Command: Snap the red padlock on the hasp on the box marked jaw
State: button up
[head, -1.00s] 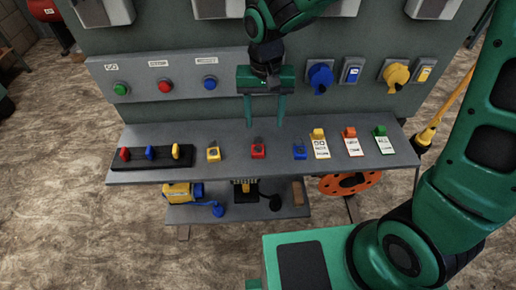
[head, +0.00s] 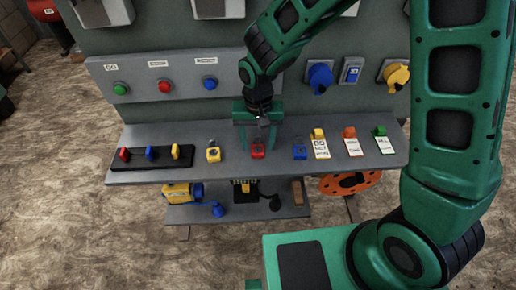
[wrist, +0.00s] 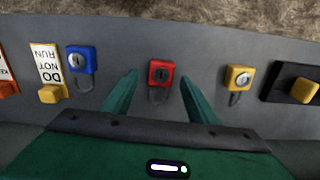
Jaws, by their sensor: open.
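The red padlock (head: 258,151) lies on the grey shelf, between the yellow padlock (head: 213,153) and the blue padlock (head: 300,151). In the wrist view the red padlock (wrist: 161,73) shows its keyhole and a dark shackle. My gripper (head: 258,145) is open, low over the shelf at the red padlock. In the wrist view its two green fingers (wrist: 159,92) stand on either side of the red padlock, with gaps to both. No hasp or box marked jaw can be made out.
Behind is a panel with push buttons (head: 164,87) and rotary switches (head: 320,76). A lower shelf (head: 290,202) holds tools.

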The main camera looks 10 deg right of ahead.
jog(key=shift+f, duration=0.2)
jog(key=c, duration=1.2)
jog(key=shift+r, duration=0.15)
